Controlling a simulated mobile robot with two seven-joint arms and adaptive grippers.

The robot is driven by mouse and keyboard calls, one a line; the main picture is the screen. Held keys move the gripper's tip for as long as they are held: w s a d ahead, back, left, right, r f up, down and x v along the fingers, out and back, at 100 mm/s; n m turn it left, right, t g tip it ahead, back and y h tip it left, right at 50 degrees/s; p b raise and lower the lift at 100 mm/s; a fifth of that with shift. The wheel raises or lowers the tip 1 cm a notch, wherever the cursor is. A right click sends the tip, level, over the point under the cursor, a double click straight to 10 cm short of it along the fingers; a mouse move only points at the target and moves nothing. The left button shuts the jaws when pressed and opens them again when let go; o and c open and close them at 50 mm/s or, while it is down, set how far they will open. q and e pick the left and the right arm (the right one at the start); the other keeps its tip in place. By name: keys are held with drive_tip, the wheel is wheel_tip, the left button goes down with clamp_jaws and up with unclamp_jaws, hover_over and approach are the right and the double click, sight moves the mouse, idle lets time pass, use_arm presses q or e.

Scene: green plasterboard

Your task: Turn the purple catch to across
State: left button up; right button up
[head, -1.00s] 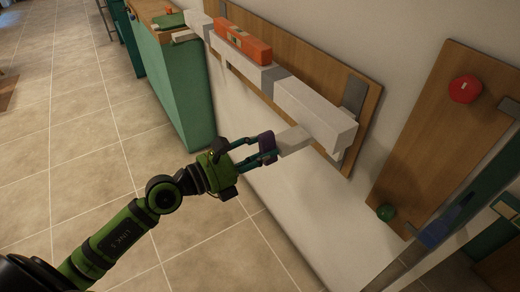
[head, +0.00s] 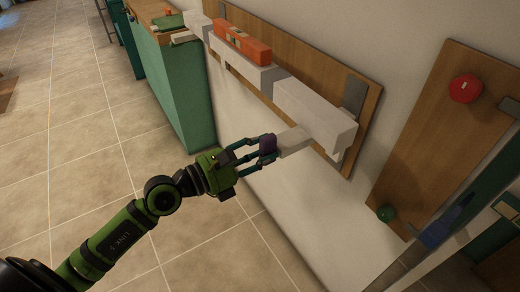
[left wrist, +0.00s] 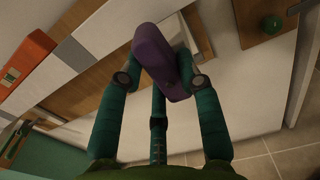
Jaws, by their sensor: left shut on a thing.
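The purple catch (head: 268,142) sits at the near end of a pale block (head: 293,141) that juts out below the white beam. My left gripper (head: 262,150) is shut on the catch, with its teal fingers around it. In the left wrist view the purple catch (left wrist: 158,60) lies between the fingers, its long side running slantwise from upper left to lower right. The fingers hide part of it. My right gripper is not in view.
A white beam (head: 305,108) runs along a wooden board on the wall, with an orange spirit level (head: 243,42) on it. To the right, another board (head: 420,130) has a red knob (head: 465,89) and a green knob (head: 385,214). A green cabinet (head: 180,95) stands behind. Tiled floor is clear at left.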

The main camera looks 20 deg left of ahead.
use_arm(q)
drive_tip(key=o, duration=1.2)
drive_tip(key=shift+s+a+f, duration=0.1)
drive_tip(key=shift+s+a, duration=0.2)
drive_tip(key=shift+s, duration=0.1)
drive_tip(key=v, duration=1.1)
